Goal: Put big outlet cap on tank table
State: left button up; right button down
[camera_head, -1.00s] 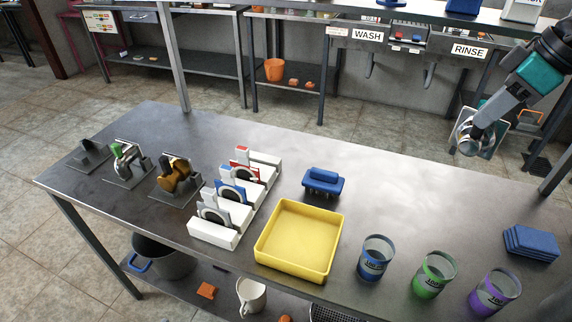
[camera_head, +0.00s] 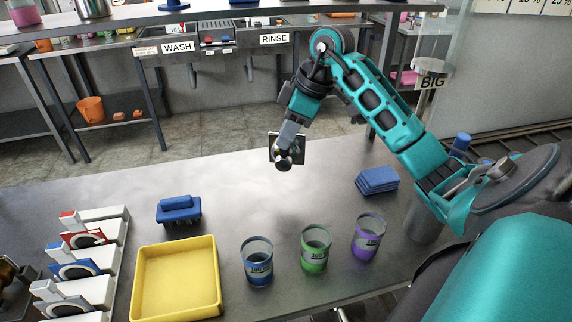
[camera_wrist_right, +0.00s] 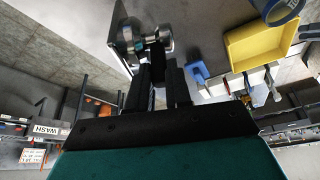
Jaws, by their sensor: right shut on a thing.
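My right gripper (camera_head: 285,150) hangs over the back part of the steel table (camera_head: 235,185), seen in the head view. It is shut on a shiny metal piece (camera_head: 283,163), which I take to be the big outlet cap. The piece shows in the right wrist view (camera_wrist_right: 145,36) at the fingertips, with rounded, polished ends. The fingers hide part of it. It looks raised above the tabletop. I cannot tell whether this table is the tank table. My left gripper is out of view.
A yellow tray (camera_head: 177,280), a blue brush (camera_head: 179,211) and blue, green and purple cups (camera_head: 316,251) stand on the table. Folded blue cloths (camera_head: 377,180) lie to the right. A white rack (camera_head: 85,262) is at left. The middle tabletop is clear.

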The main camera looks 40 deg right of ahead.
aim_at(292, 157)
notch_tip(292, 157, down, 8)
jog(key=shift+f+b, duration=0.1)
jog(key=shift+b, duration=0.35)
jog(key=shift+f, duration=0.15)
jog(key=c, duration=1.1)
grip_release()
jog(key=shift+o, duration=0.2)
jog(key=p+v, duration=0.1)
jog(key=v, duration=1.1)
